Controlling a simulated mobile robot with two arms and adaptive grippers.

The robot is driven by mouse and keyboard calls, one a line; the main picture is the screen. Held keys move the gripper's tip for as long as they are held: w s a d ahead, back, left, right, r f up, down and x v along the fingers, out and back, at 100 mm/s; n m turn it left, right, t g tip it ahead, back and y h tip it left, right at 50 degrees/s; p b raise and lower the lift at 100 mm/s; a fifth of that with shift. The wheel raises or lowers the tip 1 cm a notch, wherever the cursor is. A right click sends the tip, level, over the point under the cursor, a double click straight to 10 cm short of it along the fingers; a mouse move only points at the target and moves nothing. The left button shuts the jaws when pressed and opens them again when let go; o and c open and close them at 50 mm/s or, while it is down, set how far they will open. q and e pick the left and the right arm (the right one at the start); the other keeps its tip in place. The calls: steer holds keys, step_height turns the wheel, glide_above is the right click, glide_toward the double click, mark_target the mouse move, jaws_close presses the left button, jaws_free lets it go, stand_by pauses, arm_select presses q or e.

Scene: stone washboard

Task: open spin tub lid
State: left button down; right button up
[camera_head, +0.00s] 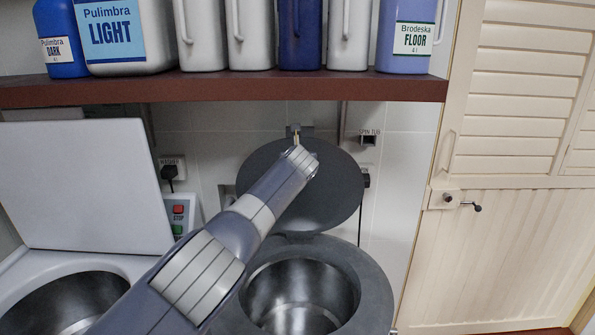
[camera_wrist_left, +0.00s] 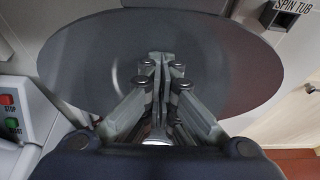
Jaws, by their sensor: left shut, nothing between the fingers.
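The spin tub lid (camera_head: 342,195) is a dark grey disc, raised and leaning back behind the spin tub (camera_head: 372,288). The tub's round metal opening is uncovered below it. In the left wrist view the lid (camera_wrist_left: 80,62) spreads wide behind the fingers. My left gripper (camera_wrist_left: 160,62) is shut and empty in front of the lid's face. I cannot tell whether the fingertips touch it. In the head view my left arm crosses in front of the lid and hides part of it; the fingers are mostly hidden behind the wrist. My right gripper is out of view.
A brown shelf (camera_head: 220,88) with several bottles runs above the lid. At the left, a white washer lid (camera_head: 85,185) stands raised over another open metal tub. A panel with red and green buttons (camera_head: 179,212) is between them. A cream louvred door (camera_head: 505,250) is at the right.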

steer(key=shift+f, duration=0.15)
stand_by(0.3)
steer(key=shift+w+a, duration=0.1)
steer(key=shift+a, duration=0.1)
